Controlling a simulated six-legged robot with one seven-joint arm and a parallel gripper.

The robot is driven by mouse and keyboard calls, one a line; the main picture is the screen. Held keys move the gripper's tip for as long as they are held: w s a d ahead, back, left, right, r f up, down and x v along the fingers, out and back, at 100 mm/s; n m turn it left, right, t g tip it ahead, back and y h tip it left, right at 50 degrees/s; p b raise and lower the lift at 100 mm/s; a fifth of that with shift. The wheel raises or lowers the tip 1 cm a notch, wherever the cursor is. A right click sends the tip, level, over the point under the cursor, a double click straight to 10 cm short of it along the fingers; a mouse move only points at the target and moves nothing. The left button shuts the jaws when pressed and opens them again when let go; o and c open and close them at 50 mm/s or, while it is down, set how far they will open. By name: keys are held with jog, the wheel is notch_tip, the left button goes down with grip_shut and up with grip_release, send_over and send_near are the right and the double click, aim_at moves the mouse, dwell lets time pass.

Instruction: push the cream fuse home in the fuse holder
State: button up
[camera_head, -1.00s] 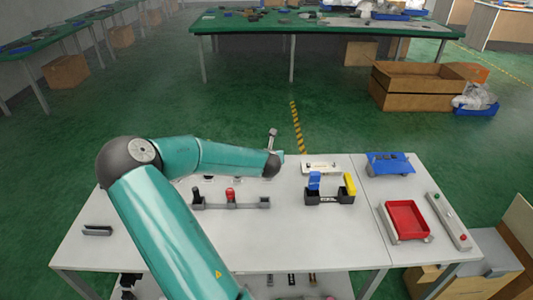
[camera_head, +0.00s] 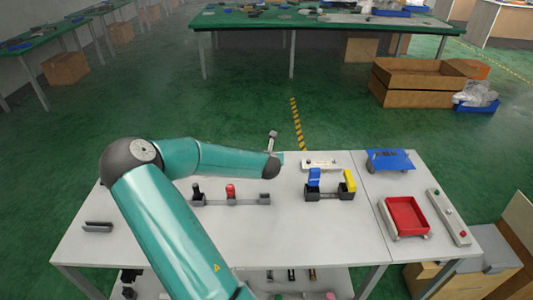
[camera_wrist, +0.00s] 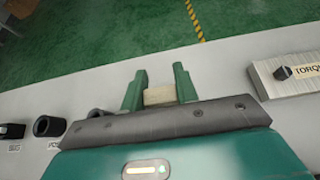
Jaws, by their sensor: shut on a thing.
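In the wrist view my gripper (camera_wrist: 159,88) has its two green fingers on either side of a small cream block (camera_wrist: 160,96), which appears to be the cream fuse. The fingers are closed on it. Its lower part is hidden behind the dark gripper plate. I cannot make out the fuse holder or whether the fuse touches it. In the head view my arm reaches across to the table's far edge, and the fingers and fuse cannot be made out there.
In the head view a black fixture with a red knob (camera_head: 231,193), a blue-and-yellow lever fixture (camera_head: 329,190) and a red tray (camera_head: 405,217) stand on the table.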

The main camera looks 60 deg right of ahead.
jog(key=shift+f, duration=0.9)
jog(key=o, duration=1.1)
jog(key=shift+a, duration=0.1)
jog(key=v, duration=1.3)
jog(key=shift+s+a+r, duration=0.1)
jog(key=shift+s+a, duration=0.05)
jog(key=shift+a, duration=0.1)
